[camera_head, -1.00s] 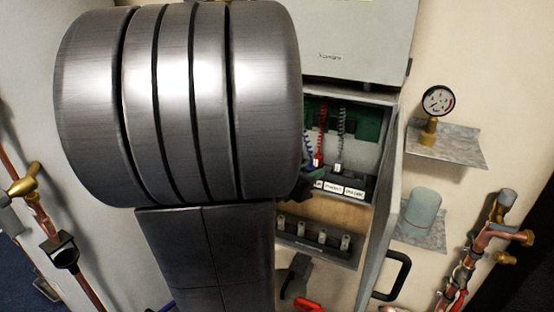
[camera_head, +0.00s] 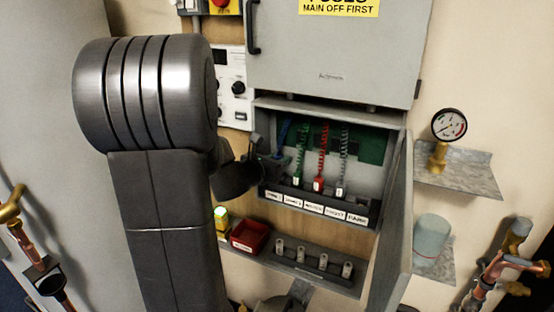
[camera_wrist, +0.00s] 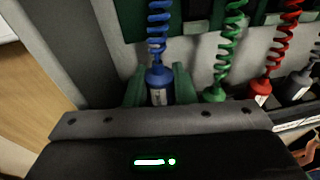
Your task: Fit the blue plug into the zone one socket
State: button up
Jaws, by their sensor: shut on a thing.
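The blue plug (camera_wrist: 158,84) hangs on its coiled blue cord and sits between the green fingers of my gripper (camera_wrist: 159,92) in the wrist view. My gripper is shut on it. In the head view my gripper (camera_head: 270,157) reaches into the left side of the open grey box, where the blue cord (camera_head: 284,134) shows but the plug is hidden. The dark socket strip (camera_head: 360,218) with several white labels runs along the box's floor. The labels are too small to read surely, so I cannot tell which socket is zone one.
A green plug (camera_head: 297,181), a red plug (camera_head: 318,184) and a grey plug (camera_head: 340,189) stand along the strip, to the right of my gripper. The box's open door (camera_head: 393,215) bounds the right side. A red tray (camera_head: 249,236) and a rack of fittings (camera_head: 310,259) lie below.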

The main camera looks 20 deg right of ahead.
jog(key=shift+f, duration=0.85)
jog(key=shift+f+b, duration=0.2)
jog(key=shift+b, duration=0.95)
jog(key=shift+f+b, duration=1)
jog(key=shift+b, duration=0.15)
jog(key=o, duration=1)
jog(key=shift+o, duration=0.2)
jog(key=v, duration=1.4)
jog(key=shift+b, duration=0.45)
jog(key=shift+d+f, duration=0.1)
jog(key=shift+f, duration=0.05)
